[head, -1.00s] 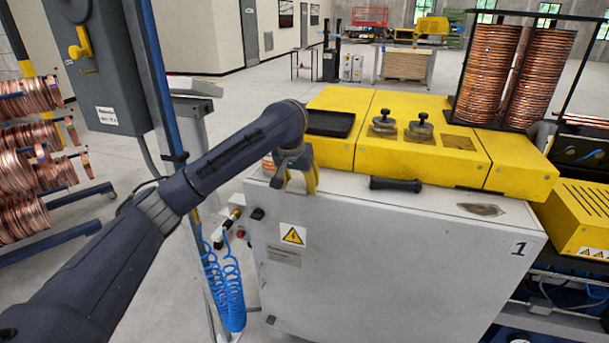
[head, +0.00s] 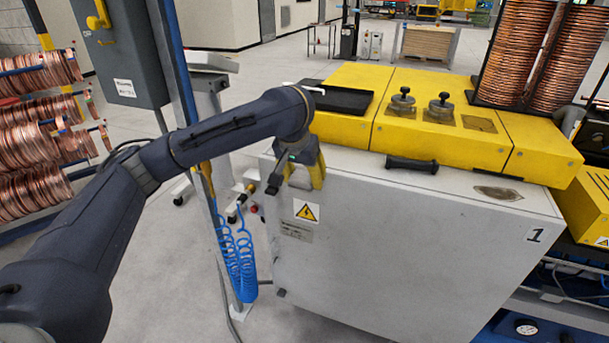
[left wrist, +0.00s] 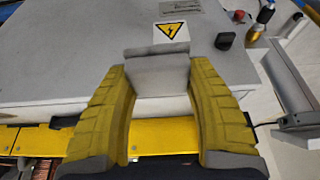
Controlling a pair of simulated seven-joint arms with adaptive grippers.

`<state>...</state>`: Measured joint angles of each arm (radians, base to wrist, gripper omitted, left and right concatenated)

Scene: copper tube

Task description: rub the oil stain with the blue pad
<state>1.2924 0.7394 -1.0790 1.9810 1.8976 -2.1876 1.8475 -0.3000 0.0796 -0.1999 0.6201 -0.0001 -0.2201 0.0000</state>
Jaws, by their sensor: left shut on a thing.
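My left gripper (head: 300,182) hangs at the left front edge of the grey cabinet top, its yellow fingers pointing down. In the left wrist view, its fingers (left wrist: 160,100) are shut on the pad (left wrist: 158,72), a flat block that looks grey here rather than blue. In the head view I cannot make out the pad clearly. The oil stain (head: 498,193) is a brownish, dark-rimmed patch on the cabinet top at the right, well away from the left gripper. It is bare. My right gripper is not in view.
The yellow machine (head: 345,122) stands along the back of the cabinet top (head: 455,184). A black handle (head: 411,165) sticks out at its front, between the left gripper and the stain. Copper coils (head: 515,50) stand at the back right. A blue coiled hose (head: 237,262) hangs at the left.

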